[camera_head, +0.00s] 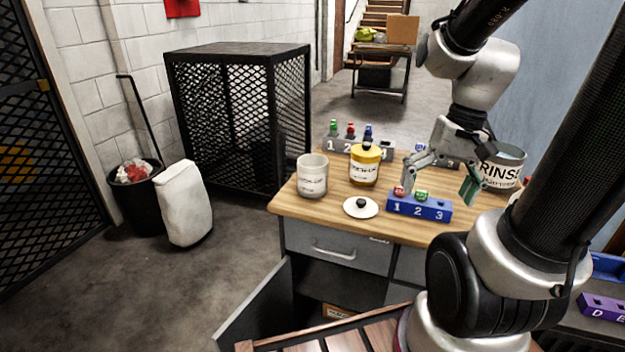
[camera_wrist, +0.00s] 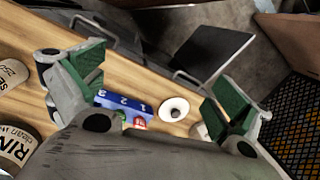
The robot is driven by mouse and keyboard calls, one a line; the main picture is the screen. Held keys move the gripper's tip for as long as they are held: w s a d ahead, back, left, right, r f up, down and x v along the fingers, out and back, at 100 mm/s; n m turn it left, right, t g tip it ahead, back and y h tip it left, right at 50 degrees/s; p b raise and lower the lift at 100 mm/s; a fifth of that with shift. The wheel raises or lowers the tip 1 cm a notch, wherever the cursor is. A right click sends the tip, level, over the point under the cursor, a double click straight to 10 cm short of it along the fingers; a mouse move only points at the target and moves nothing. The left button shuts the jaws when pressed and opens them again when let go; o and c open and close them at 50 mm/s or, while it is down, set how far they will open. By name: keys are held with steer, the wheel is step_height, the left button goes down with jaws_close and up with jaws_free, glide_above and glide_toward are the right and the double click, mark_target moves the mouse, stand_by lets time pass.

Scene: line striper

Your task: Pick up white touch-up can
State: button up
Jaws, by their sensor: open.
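My gripper (camera_head: 440,178) is open and empty, above the blue rack on the wooden bench. In the wrist view its two green-padded fingers (camera_wrist: 160,90) are spread wide. The blue rack (camera_head: 433,213), marked 1, 2, 3, lies below and between them (camera_wrist: 124,101). A small red can (camera_head: 399,192) stands at slot 1 and a green one (camera_head: 421,196) at slot 2. I cannot single out a small white touch-up can. A larger white can (camera_head: 312,178), its label unreadable, stands on the bench left of the rack, apart from my gripper.
A grey rack (camera_head: 346,150) behind holds small green, red and blue cans. A cabinet door (camera_head: 254,309) hangs open below the bench.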

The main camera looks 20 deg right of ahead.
steer(key=w+a+f+m+y, duration=0.4)
steer(key=a+f+m+y, duration=0.1)
steer(key=f+m, duration=0.2)
steer(key=m+t+y, duration=0.4)
steer(key=m+t, duration=0.2)
steer(key=m, duration=0.5)
glide_toward(313, 177)
steer(key=s+f, duration=0.3)
steer(key=s+d+f, duration=0.1)
steer(key=s+f, duration=0.2)
steer(key=shift+d, duration=0.15)
steer(key=w+r+m+t, duration=0.1)
steer(key=w, duration=0.1)
steer(key=w+m+t, duration=0.1)
steer(key=w, duration=0.1)
steer(key=w+r+m+t, duration=0.1)
steer(key=w, duration=0.1)
steer(key=shift+w+d+r+m+h, duration=0.25)
steer(key=shift+w+r+m+h, duration=0.05)
steer(key=shift+w+h, duration=0.1)
steer(key=shift+w+a, duration=0.2)
steer(key=shift+a, duration=0.1)
steer(key=x, duration=0.5)
steer(key=shift+w+a+f, duration=0.1)
steer(key=shift+w+a, duration=0.05)
steer(key=shift+w, duration=0.05)
steer(key=x, duration=0.6)
steer(key=shift+w, duration=0.1)
steer(key=shift+r, duration=0.25)
steer(key=c, duration=1.4)
